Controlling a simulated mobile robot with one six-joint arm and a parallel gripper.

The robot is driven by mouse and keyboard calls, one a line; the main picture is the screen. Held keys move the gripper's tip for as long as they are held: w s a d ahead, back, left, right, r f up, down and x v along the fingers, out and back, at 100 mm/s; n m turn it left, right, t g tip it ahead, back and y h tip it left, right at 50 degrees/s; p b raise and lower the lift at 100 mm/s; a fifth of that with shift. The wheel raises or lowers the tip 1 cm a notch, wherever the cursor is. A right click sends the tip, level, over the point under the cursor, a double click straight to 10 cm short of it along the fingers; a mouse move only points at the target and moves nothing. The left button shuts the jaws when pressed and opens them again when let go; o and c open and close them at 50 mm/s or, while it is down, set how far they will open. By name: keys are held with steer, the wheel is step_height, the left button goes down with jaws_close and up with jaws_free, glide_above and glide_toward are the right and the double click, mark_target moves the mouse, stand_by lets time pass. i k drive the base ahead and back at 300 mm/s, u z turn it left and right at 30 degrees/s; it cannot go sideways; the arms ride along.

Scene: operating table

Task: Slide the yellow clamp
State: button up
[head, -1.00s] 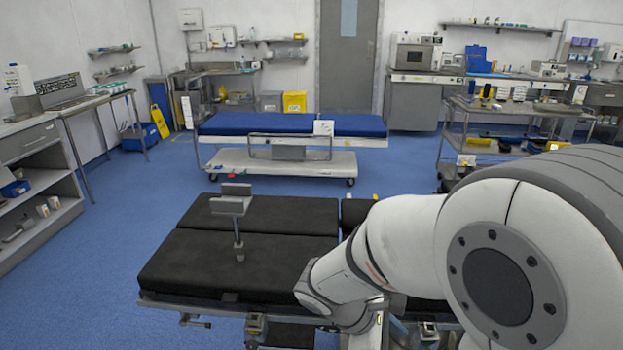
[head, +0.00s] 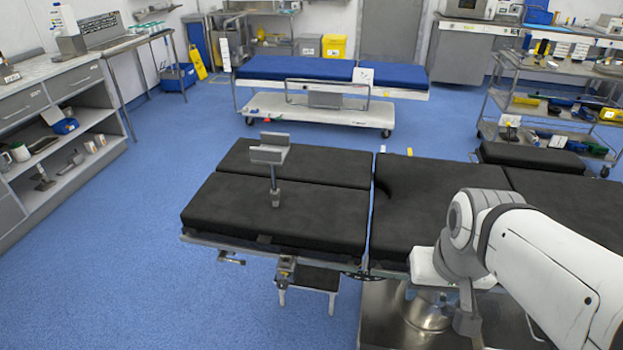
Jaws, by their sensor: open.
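The black-padded operating table (head: 285,212) stands in front of me. A small metal clamp (head: 286,268) sits on its near side rail, left of my arm; its colour looks dull tan, and I cannot tell for sure that it is the yellow clamp. My gripper (head: 467,318) points down beside the table's near edge, over the metal base, right of and apart from that clamp. It is open; its fingertips are small and partly hidden by the wrist, and I see nothing held in it.
A grey support on a post (head: 270,158) rises from the left pad. A small dark step stool (head: 316,280) stands below the clamp. A blue-topped trolley (head: 315,70) is behind, and a steel cart (head: 560,85) is at the right. The blue floor at left is clear.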

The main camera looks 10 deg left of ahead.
mark_target(286, 267)
steer(key=u, duration=0.3)
steer(key=k, duration=1.15)
steer(key=u, duration=1)
steer(key=i, duration=0.9)
steer(key=z, duration=0.5)
steer(key=i, duration=0.65)
steer(key=z, duration=0.35)
